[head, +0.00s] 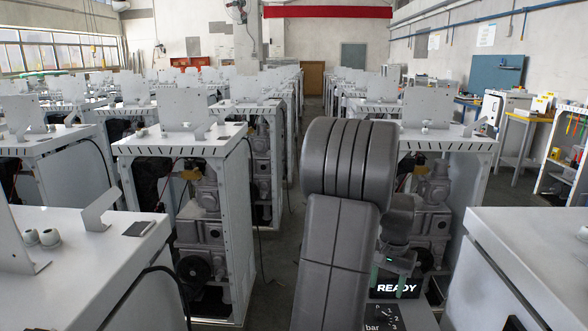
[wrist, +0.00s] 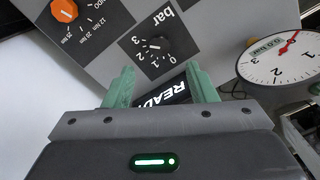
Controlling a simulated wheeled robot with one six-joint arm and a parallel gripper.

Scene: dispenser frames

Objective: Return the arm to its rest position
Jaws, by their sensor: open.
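My gripper (head: 390,272) is in front of my raised arm's dark links in the head view, low and right of centre. In the wrist view its two green fingers (wrist: 160,72) stand apart with nothing held between them. A grey panel lies beyond the fingers, with a black dial marked bar (wrist: 156,45) and a lit READY display (wrist: 172,92) partly hidden by the fingers. The READY display (head: 395,287) and the bar dial (head: 386,317) also show in the head view, just below the gripper. I cannot tell whether the fingers touch the panel.
An orange knob (wrist: 66,12) and a round white gauge (wrist: 279,60) are near the fingers in the wrist view. White dispenser frames stand on both sides; a near one (head: 540,235) is at the right. An open aisle (head: 312,125) runs back between the rows.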

